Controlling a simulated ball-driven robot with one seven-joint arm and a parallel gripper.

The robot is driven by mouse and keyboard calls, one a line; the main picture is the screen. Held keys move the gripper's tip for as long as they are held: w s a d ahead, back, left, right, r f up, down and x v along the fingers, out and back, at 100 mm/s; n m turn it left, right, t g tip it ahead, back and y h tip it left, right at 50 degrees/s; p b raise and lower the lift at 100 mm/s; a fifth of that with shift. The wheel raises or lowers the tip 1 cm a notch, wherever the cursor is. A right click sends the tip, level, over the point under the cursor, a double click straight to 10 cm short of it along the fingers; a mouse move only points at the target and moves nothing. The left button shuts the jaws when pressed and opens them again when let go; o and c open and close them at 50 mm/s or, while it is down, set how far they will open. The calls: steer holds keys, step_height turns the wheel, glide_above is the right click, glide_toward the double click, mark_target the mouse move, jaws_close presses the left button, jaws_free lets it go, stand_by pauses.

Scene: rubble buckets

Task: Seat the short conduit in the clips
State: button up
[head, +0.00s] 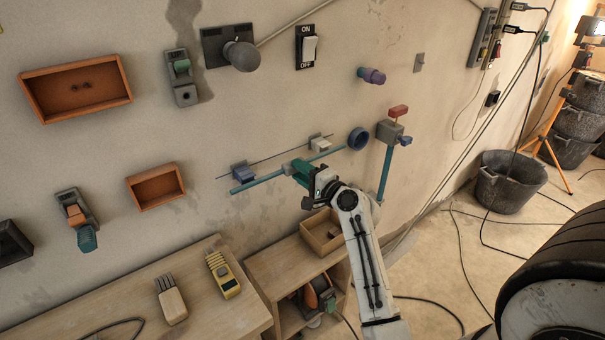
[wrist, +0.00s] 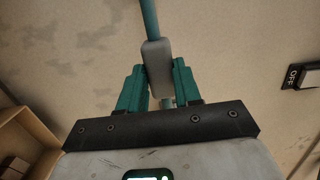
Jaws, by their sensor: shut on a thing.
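The short conduit (head: 258,182) is a thin teal rod, tilted up to the right in the head view. My gripper (head: 298,171), with green fingers, is shut on it near its middle. In the wrist view the fingers (wrist: 160,88) close on a grey sleeve (wrist: 157,66), with the conduit (wrist: 149,18) running out above. The conduit appears just below or in front of both; I cannot tell the gap to the wall.
A wooden bench (head: 215,310) and an open box (head: 322,232) lie below.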

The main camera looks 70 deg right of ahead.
steer(key=shift+x, duration=0.95)
steer(key=o, duration=1.1)
steer(key=shift+d, duration=0.1)
steer(key=shift+o, duration=0.2)
steer(key=shift+s, duration=0.1)
steer(key=b+v, duration=0.2)
steer(key=v, duration=0.8)
steer(key=shift+s, duration=0.4)
